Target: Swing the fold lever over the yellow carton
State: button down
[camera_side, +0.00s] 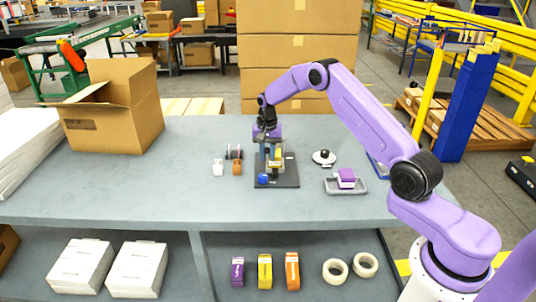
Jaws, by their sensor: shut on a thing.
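The folder gluer has a dark base plate (288,183) near the middle of the table, with an upright frame on it. The yellow carton (275,160) shows as a small patch within the frame, partly covered. My gripper (268,143) points down at the top of the frame, just above the carton. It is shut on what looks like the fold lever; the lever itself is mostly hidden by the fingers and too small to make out. A blue knob (263,179) sits low at the front left of the base.
A grey tray (333,188) with a purple carton (346,178) and a white round item (324,158) stand to the right. Small white (218,169) and orange (238,168) items stand left. An open cardboard box (120,115) is farther left. The table front is clear.

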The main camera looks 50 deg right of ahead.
jog(key=c, duration=1)
grip_release()
jog(key=shift+r, duration=0.1)
notch_tip(320, 180, up, 17)
jog(key=shift+r, duration=0.15)
dwell(0.5)
